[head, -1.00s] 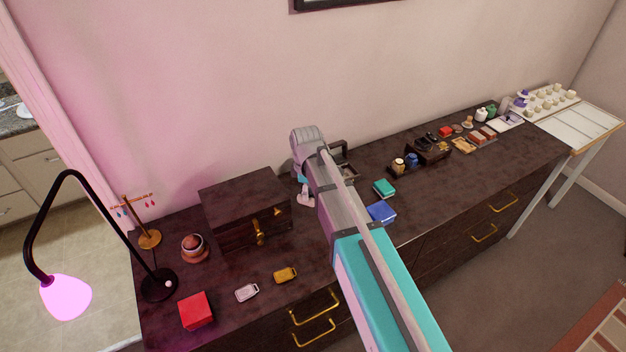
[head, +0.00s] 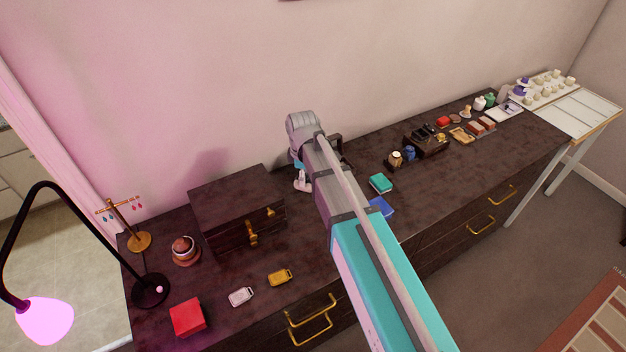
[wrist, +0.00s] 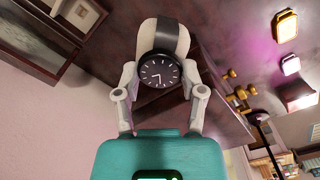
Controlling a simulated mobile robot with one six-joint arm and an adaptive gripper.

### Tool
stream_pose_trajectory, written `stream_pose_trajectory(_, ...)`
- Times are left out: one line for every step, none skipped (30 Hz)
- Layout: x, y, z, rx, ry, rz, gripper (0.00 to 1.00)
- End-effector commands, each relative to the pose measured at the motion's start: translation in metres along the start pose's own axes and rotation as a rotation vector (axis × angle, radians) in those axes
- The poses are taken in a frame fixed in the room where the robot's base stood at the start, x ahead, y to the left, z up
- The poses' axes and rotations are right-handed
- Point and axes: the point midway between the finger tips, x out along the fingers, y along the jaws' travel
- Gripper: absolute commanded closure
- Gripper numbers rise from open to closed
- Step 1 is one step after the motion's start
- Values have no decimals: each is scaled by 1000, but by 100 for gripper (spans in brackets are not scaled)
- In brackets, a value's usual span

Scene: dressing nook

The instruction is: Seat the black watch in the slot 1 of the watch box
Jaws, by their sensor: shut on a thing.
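The black watch (wrist: 160,72) has a round dark dial and a black strap around a cream cushion. In the wrist view it sits between the fingertips of my gripper (wrist: 163,88), which is shut on it. In the head view my gripper (head: 302,181) is above the dresser, just right of the dark chest, and my arm hides most of it and the watch. A dark open box (wrist: 79,13), probably the watch box, shows at the wrist view's upper left, with a pale interior and a raised, framed lid. In the head view my arm mostly hides it; I cannot tell slot 1.
A closed dark chest (head: 236,205) stands left of my gripper. A teal box (head: 380,183) and a blue box (head: 381,206) lie right of my arm. A dark organizer (head: 427,147) stands farther right. A black lamp (head: 150,290) stands front left.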

Motion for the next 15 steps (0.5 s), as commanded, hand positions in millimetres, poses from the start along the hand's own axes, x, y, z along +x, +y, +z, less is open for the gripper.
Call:
stream_pose_trajectory(0,-1,-1,0,0,0,97)
stream_pose_trajectory(0,-1,-2,1,0,0,97)
stream_pose_trajectory(-1,-1,-2,6,0,0,97)
stream_pose_trajectory(-1,-1,-3,12,0,1,97)
stream_pose_trajectory(-1,-1,-3,20,-1,1,97)
stream_pose_trajectory(-2,-1,-4,34,-1,1,97)
stream_pose_trajectory(-2,-1,-4,47,-1,2,97)
stream_pose_trajectory(-3,-1,-4,63,-1,2,97)
stream_pose_trajectory(-4,-1,-5,89,-2,3,97)
stream_pose_trajectory(-5,-1,-5,109,-2,4,97)
stream_pose_trajectory(-6,-1,-6,133,-3,5,97)
stream_pose_trajectory(-7,-1,-6,168,-3,6,97)
stream_pose_trajectory(-8,-1,-7,196,-3,7,97)
stream_pose_trajectory(-9,0,-7,226,-4,8,97)
stream_pose_trajectory(-10,0,-8,267,-4,10,97)
